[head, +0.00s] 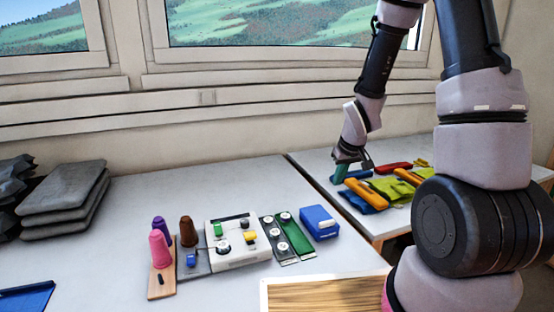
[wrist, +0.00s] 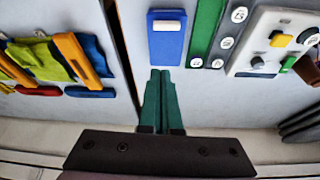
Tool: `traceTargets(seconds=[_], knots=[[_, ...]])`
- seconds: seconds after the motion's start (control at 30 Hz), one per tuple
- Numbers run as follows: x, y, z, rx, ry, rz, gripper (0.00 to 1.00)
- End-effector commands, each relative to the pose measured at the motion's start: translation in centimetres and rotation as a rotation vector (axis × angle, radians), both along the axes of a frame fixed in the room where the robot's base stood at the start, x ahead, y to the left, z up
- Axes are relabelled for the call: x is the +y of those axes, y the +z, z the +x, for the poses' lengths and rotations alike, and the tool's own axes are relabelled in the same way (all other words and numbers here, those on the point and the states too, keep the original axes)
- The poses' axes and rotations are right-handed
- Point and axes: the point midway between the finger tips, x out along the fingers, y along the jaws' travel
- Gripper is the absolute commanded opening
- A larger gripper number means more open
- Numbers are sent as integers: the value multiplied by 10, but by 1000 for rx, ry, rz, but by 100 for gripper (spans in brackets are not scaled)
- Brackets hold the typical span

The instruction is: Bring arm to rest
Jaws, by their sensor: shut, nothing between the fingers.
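My arm reaches down from the upper right in the head view. My gripper (head: 340,172) hangs over the far part of the tables, near the gap between them. In the wrist view my gripper (wrist: 160,78) shows its two green fingers side by side, shut with nothing between them. That box (head: 320,222) stands on the left table, apart from the fingers in the head view.
A white panel with knobs (head: 237,243), thread cones (head: 160,248) and dark stacked bags (head: 65,200) are on the left table. Yellow-green cloths (head: 388,188) and orange-handled items (head: 367,194) lie on the right table. A wooden-surfaced tray (head: 325,295) is in front.

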Motion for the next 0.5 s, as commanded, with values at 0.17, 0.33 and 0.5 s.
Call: traceTargets(seconds=[0.17, 0.33, 0.5], knots=[[-8, 73, -9, -47, -100, 20, 0], [-13, 133, -30, -81, -193, 59, 0], [-14, 186, -61, -112, -277, 114, 0]])
